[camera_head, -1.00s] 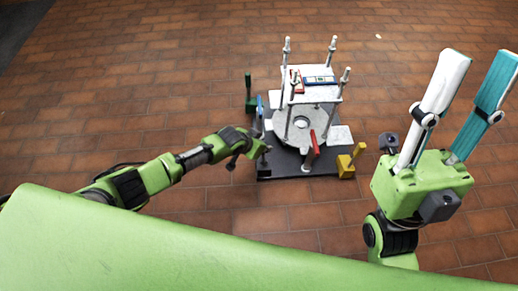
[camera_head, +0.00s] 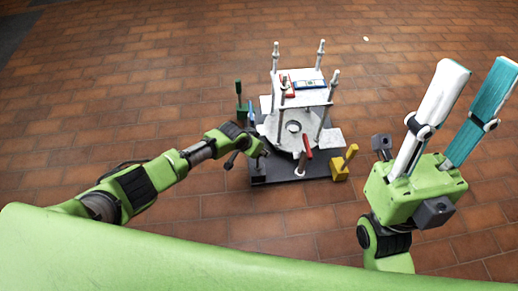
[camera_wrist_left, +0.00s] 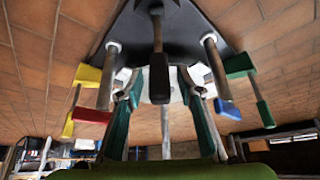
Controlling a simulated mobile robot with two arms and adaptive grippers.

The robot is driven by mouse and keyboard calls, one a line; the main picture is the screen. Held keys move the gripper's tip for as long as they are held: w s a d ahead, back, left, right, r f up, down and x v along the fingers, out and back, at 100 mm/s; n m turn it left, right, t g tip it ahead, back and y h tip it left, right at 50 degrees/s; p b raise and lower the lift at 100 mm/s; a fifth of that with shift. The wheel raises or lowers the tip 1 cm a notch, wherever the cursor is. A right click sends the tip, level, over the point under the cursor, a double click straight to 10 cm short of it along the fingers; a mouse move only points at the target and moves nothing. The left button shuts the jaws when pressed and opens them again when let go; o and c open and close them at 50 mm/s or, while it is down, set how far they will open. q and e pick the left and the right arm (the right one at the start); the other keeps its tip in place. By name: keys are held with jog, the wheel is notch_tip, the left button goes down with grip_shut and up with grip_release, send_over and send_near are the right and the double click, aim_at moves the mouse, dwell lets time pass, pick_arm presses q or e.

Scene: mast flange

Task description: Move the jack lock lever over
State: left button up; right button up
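A dark base plate (camera_head: 265,179) on the floor carries a white flange stand (camera_head: 290,128) with several upright rods. Several coloured levers stand around it: red (camera_head: 307,145), yellow (camera_head: 350,152), green (camera_head: 238,88) and blue (camera_head: 251,112). I cannot tell which is the jack lock lever. The left wrist view shows a black-handled lever (camera_wrist_left: 158,78) centred between the teal fingers of my left gripper (camera_wrist_left: 160,92). They are spread apart; I cannot tell whether they touch it. In the head view the left fingers are mostly hidden near the plate's left edge. My right gripper (camera_head: 482,78) is open, empty and raised.
The brick-tiled floor (camera_head: 130,70) is clear around the stand. The tall rods (camera_head: 320,58) rise above its upper white plate (camera_head: 312,97). In the left wrist view, yellow and green levers stand to either side of the fingers.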

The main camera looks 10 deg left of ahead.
pick_arm(q)
jog(key=shift+r, duration=0.2)
jog(key=v, duration=1.1)
jog(key=shift+s+r, duration=0.25)
dwell(0.4)
